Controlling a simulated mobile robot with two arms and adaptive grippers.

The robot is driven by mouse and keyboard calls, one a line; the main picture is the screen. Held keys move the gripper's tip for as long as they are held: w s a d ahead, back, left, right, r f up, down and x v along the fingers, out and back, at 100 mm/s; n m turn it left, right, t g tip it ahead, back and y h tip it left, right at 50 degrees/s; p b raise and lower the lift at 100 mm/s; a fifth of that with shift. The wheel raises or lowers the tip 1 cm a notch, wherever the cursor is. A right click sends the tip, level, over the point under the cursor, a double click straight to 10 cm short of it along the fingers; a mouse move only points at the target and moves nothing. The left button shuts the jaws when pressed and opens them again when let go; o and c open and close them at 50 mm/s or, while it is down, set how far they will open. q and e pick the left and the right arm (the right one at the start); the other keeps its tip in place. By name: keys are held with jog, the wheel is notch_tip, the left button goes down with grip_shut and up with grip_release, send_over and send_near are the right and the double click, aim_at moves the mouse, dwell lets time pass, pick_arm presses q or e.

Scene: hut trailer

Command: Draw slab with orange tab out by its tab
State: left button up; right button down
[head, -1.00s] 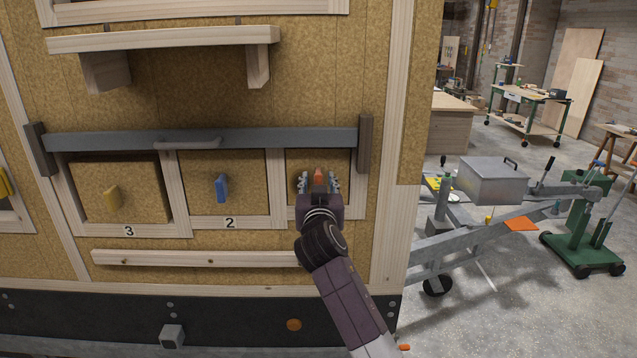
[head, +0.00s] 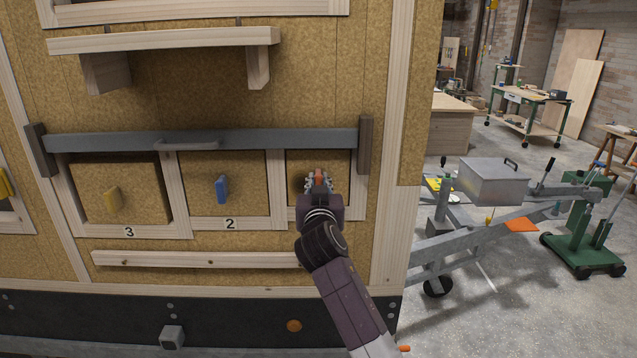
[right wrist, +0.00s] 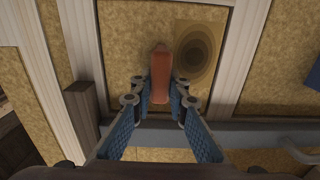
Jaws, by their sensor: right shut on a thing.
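The slab with the orange tab (head: 334,164) sits in the rightmost framed opening of the hut wall. Its orange tab (head: 319,174) stands out from its face, and the tab also shows in the right wrist view (right wrist: 161,75). My right gripper (head: 319,183) is shut on the orange tab, with its fingers on either side of it in the right wrist view (right wrist: 160,97). A dark round ringed mark (right wrist: 193,52) shows on the slab beside the tab. My arm and gripper hide the slab's lower part. My left gripper is not in view.
A grey bar (head: 260,139) with a handle runs across just above the openings. A wooden ledge (head: 190,259) runs below; a shelf (head: 165,40) is above.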

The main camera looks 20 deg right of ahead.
jog(key=shift+r, duration=0.15)
jog(key=p+v, duration=0.1)
jog(key=v, duration=0.6)
jog(key=shift+s, duration=0.25)
dwell(1.1)
jog(key=shift+a, duration=0.1)
jog(key=shift+p+v, duration=0.45)
jog(key=shift+v, duration=2.55)
